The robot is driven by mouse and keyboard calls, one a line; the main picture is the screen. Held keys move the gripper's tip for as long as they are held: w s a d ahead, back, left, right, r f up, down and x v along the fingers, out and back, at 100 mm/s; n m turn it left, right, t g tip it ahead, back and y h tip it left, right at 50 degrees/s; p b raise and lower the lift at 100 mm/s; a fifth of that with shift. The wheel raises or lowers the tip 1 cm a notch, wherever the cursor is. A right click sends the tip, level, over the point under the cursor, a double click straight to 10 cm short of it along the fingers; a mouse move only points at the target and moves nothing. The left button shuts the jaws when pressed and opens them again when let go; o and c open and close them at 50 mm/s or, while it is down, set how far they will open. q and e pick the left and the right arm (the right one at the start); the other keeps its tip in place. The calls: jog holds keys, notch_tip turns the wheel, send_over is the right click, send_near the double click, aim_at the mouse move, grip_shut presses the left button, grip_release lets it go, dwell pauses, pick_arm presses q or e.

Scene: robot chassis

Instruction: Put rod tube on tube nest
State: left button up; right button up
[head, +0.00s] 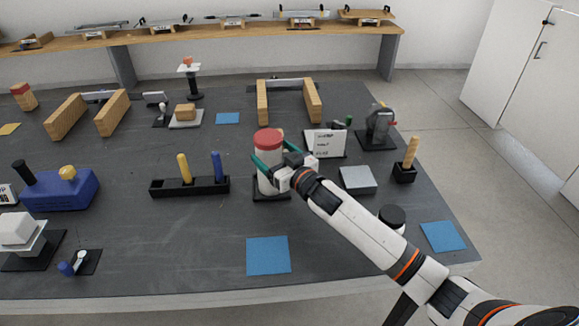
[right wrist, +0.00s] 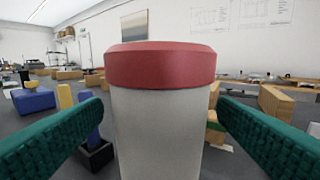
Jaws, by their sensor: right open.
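The rod tube, a pale grey-white cylinder with a red cap (head: 268,139), stands upright near the middle of the table. A black square base (head: 270,196) shows at its foot; I cannot tell whether this is the tube nest. My right gripper (head: 270,166) has its green fingers open on either side of the tube. In the right wrist view the tube (right wrist: 160,125) fills the middle, with the fingers (right wrist: 160,135) apart from it on both sides. The gripper covers part of the tube in the head view. My left gripper is not in view.
A black tray (head: 205,186) with a yellow and a blue rod stands left of the tube. A white sign (head: 325,142) and a grey block (head: 358,180) stand to the right. A black-lidded jar (head: 392,216) is beside my right arm. A blue mat (head: 268,255) lies in front.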

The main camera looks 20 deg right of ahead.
jog(key=v, duration=0.7)
jog(key=shift+s, duration=0.25)
